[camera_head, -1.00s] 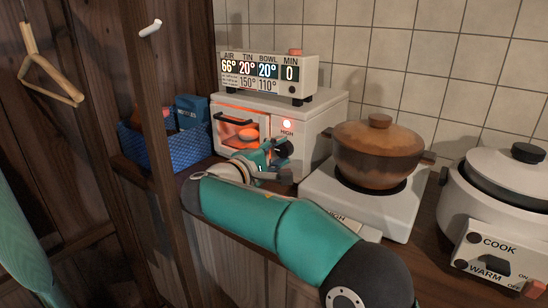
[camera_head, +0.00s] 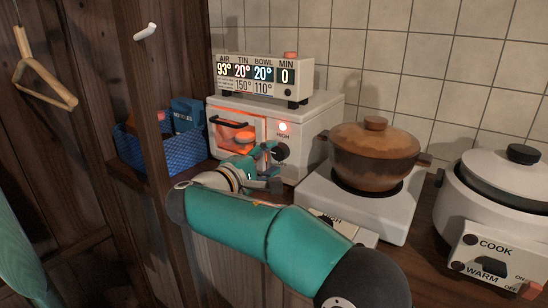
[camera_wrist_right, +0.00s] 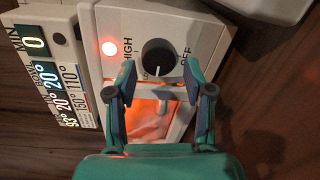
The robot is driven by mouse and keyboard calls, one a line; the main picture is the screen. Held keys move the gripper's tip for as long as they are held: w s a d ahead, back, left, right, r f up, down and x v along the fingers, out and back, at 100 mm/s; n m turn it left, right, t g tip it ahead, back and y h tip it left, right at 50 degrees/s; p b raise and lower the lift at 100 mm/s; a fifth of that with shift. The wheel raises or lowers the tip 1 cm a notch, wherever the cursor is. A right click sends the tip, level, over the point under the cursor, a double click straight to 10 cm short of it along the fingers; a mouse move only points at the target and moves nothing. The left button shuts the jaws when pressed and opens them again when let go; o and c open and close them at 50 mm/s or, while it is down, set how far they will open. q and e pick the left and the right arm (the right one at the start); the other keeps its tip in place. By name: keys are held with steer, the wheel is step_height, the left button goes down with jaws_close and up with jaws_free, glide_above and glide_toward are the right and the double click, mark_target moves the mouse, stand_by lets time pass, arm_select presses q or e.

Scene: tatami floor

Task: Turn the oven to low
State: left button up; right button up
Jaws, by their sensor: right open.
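The white oven (camera_head: 325,112) stands on the counter with its window glowing orange and a red lamp (camera_head: 283,127) lit. Its black knob (camera_head: 281,151) is on the front, right of the window; it also shows in the wrist view (camera_wrist_right: 158,55). The wrist view shows the knob between the HIGH and OFF labels, its white mark facing toward the gripper. My right gripper (camera_head: 268,164) is open and empty. Its two fingers (camera_wrist_right: 159,78) are spread in front of the oven, short of the knob. A LOW label is not readable. My left gripper is out of view.
A display (camera_head: 263,76) on the oven reads AIR 93°, MIN 0. A brown pot (camera_head: 374,150) on a white hot plate (camera_head: 398,214) stands right of the oven, then a white cooker (camera_head: 500,205). A blue basket (camera_head: 180,155) and a wooden post (camera_head: 160,150) are to the left.

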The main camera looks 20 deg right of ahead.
steer(key=v, duration=0.9)
steer(key=shift+s+a, duration=0.2)
steer(key=shift+f, duration=0.1)
